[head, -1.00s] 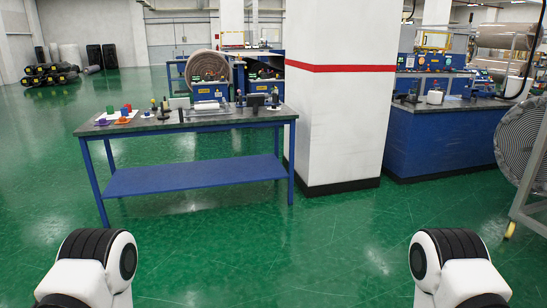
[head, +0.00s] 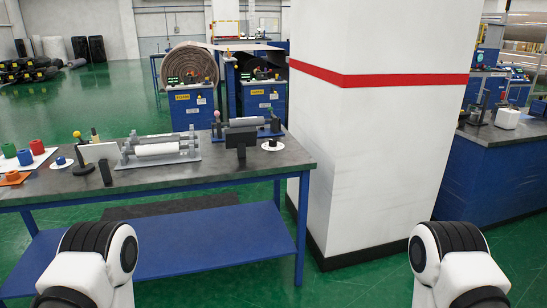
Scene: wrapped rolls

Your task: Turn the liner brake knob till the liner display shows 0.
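Two blue cabinets stand behind the near table, the left cabinet (head: 191,108) and the right cabinet (head: 263,97). Each carries a yellow label, too small to read for certain, so I cannot tell which one is the liner's. A small lit green display (head: 172,79) shows on top of the left cabinet; its figures are unreadable. Small knobs on the cabinet tops are too small to tell apart. Parts of my two arms show at the bottom left and bottom right; neither gripper is in view.
A table (head: 215,166) with rollers, a black box and coloured pieces stands ahead on the left. A white pillar (head: 382,130) with a red band blocks the centre right. A blue counter (head: 505,165) is at the right. Green floor shows between the table and cabinets.

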